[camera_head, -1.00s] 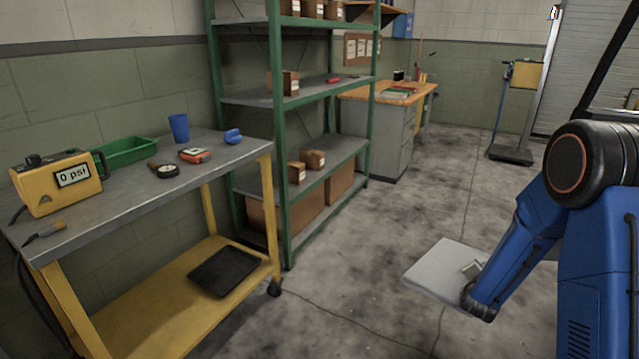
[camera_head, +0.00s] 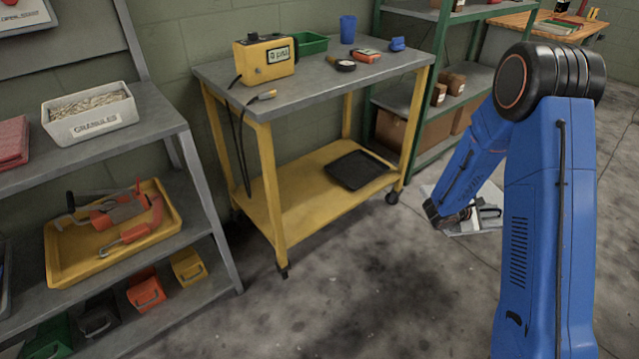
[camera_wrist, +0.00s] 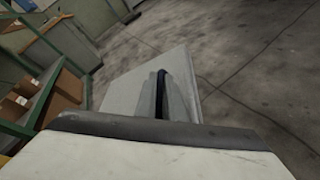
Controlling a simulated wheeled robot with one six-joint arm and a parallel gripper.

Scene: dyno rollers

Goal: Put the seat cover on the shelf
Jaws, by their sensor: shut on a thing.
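A flat, pale grey sheet, which I take for the seat cover (camera_head: 470,230), is in my gripper (camera_head: 484,213), low over the floor at the right of the head view. My blue arm hides part of it. In the wrist view, the seat cover (camera_wrist: 128,88) extends beyond the fingers of my gripper (camera_wrist: 168,98), which are shut on it. A grey shelf unit (camera_head: 150,128) stands at the left of the head view. A green-framed shelf rack (camera_head: 437,85) stands at the back right.
A yellow cart (camera_head: 225,78) stands between the two shelf units, with a yellow gauge box (camera_head: 262,62) on top and a black tray (camera_head: 356,170) below. The grey unit holds a granules bin (camera_head: 92,118) and a yellow tool tray (camera_head: 75,262). Floor before the cart is clear.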

